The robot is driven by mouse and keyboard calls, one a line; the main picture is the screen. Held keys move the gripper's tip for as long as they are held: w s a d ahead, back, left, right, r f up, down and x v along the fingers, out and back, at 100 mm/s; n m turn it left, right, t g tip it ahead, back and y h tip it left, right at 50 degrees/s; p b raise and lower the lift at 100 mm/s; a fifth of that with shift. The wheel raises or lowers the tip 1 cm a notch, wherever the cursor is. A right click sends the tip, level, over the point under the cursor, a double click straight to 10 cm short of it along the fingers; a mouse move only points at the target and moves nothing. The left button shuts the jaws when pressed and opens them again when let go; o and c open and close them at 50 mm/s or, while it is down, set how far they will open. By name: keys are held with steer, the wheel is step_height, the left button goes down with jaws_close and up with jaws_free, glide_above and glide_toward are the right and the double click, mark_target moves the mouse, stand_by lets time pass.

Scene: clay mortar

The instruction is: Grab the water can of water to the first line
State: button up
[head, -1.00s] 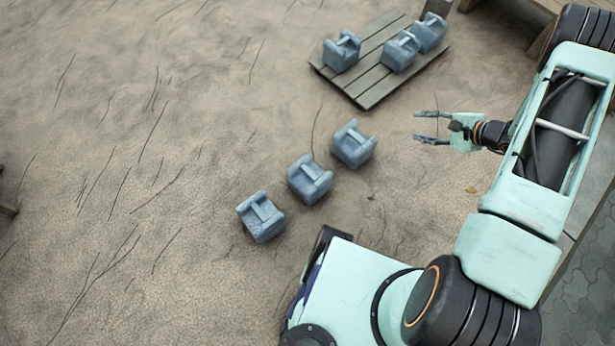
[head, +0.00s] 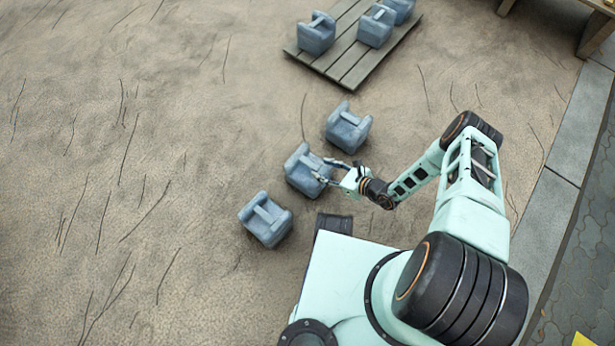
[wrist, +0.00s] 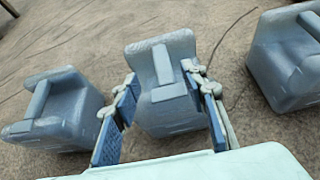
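Several blue-grey water cans with top handles stand on the sandy ground and on a slatted wooden pallet (head: 345,64). Three stand in a slanted row on the ground: a near can (head: 265,222), a middle can (head: 303,170) and a far can (head: 347,127). My gripper (head: 326,170) is open at the right side of the middle can. In the wrist view, its two fingers (wrist: 165,118) stand either side of the middle can (wrist: 158,70); I cannot tell whether they touch it. The near can (wrist: 55,118) shows at left there, the far can (wrist: 283,68) at right.
Three more cans stand on the pallet: a left one (head: 315,36), a middle one (head: 375,28) and a right one (head: 400,9) cut by the frame edge. A stone curb (head: 565,150) runs along the right. The ground at left is clear.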

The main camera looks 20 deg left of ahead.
mark_target(310, 163)
steer(key=x, duration=0.3)
steer(key=shift+b, duration=0.4)
steer(key=b+x, duration=0.2)
steer(key=x, duration=0.2)
steer(key=shift+f, duration=0.3)
steer(key=shift+w+a+f+b, duration=0.15)
steer(key=shift+w+a+b, duration=0.1)
steer(key=shift+a+b, duration=0.15)
jaws_close()
steer(key=shift+w+r, duration=0.1)
steer(key=shift+r, duration=0.1)
